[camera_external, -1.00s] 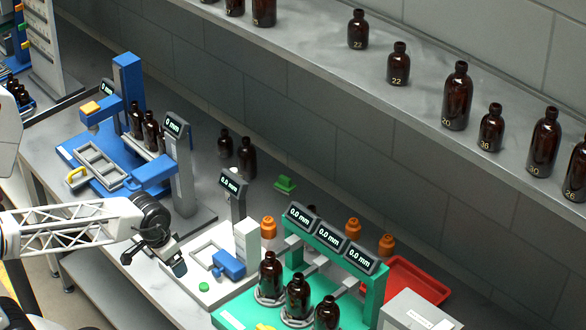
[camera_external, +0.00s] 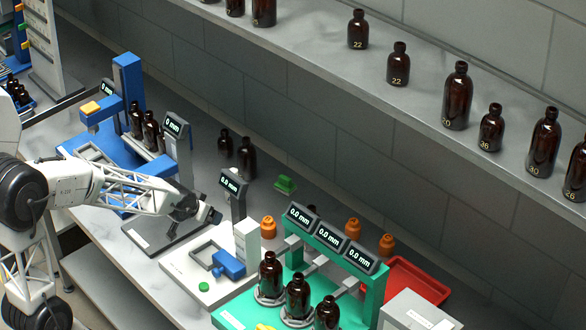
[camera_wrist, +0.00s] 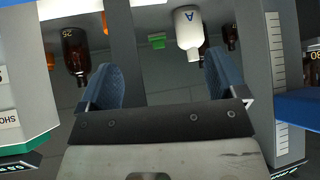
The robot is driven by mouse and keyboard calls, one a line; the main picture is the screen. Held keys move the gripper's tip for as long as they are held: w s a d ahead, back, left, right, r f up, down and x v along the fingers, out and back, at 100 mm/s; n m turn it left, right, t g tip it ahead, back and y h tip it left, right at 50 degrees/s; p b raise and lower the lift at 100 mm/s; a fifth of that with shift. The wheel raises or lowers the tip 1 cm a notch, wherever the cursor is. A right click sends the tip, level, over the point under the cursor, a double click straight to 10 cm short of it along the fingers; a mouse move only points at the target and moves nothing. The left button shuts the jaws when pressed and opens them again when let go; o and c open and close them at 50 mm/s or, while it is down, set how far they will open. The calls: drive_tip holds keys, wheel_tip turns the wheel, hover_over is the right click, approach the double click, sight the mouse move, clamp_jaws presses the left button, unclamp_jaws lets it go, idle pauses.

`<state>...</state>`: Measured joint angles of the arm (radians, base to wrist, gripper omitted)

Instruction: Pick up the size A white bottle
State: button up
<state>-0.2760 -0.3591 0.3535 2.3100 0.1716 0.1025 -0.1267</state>
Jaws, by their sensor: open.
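A white bottle marked "A" (camera_wrist: 188,34) shows in the wrist view, upside down in the picture, near the top and right of centre. It lies beyond my gripper (camera_wrist: 160,68), whose two blue fingers are spread apart with nothing between them. The bottle is apart from the fingers and nearer in line with the right one. In the external view my gripper (camera_external: 209,216) is above the bench, just left of a small display stand.
The display stand (camera_external: 233,186) and blue press (camera_external: 128,85) stand close to my arm. Two amber bottles (camera_external: 247,158) stand behind, near a green block (camera_external: 285,184). A teal rack (camera_external: 375,295) with amber bottles is at front right. In the wrist view, an amber bottle (camera_wrist: 75,52) is at left.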

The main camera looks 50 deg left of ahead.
drive_tip(key=w+a+f+t+y, duration=0.1)
drive_tip(key=w+a+t, duration=0.4)
drive_tip(key=w+a, duration=0.5)
drive_tip(key=w+f, duration=0.1)
drive_tip(key=w, duration=0.3)
drive_tip(key=shift+f, duration=0.15)
drive_tip(key=shift+w+a, duration=0.1)
drive_tip(key=shift+w, duration=0.05)
drive_tip(key=shift+x, duration=1.15)
drive_tip(key=shift+f, duration=0.1)
drive_tip(key=shift+x, duration=2.6)
drive_tip(key=shift+f, duration=0.1)
drive_tip(key=c, duration=1.5)
